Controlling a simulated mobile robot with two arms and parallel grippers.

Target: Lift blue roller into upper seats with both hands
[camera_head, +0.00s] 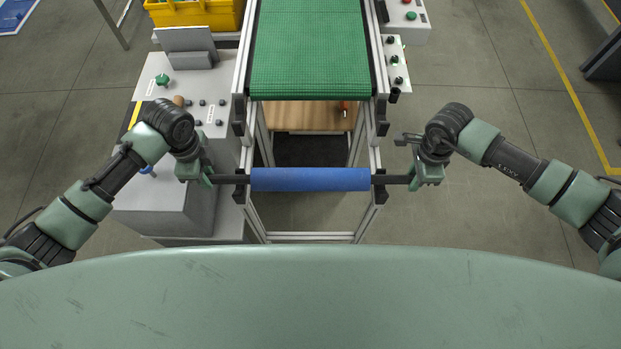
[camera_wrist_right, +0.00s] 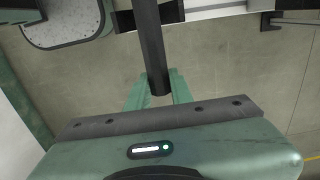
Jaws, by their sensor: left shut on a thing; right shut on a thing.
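The blue roller (camera_head: 310,179) lies level across the near end of the conveyor frame, with a dark shaft end sticking out on each side. My left gripper (camera_head: 222,179) is shut on the left shaft end. My right gripper (camera_head: 408,180) is shut on the right shaft end. In the right wrist view the dark shaft (camera_wrist_right: 153,50) runs down between the fingers of my right gripper (camera_wrist_right: 158,92). Dark seats (camera_head: 239,118) are on the frame's left post, above the roller in the picture, and others (camera_head: 381,118) are on the right post. Whether the shaft touches the lower brackets cannot be told.
The green conveyor belt (camera_head: 310,50) stretches away beyond the roller. A grey control cabinet (camera_head: 180,205) stands close on the left, under my left arm. A yellow crate (camera_head: 195,14) is at the back left. A wooden board (camera_head: 305,115) lies below the belt. Open floor is to the right.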

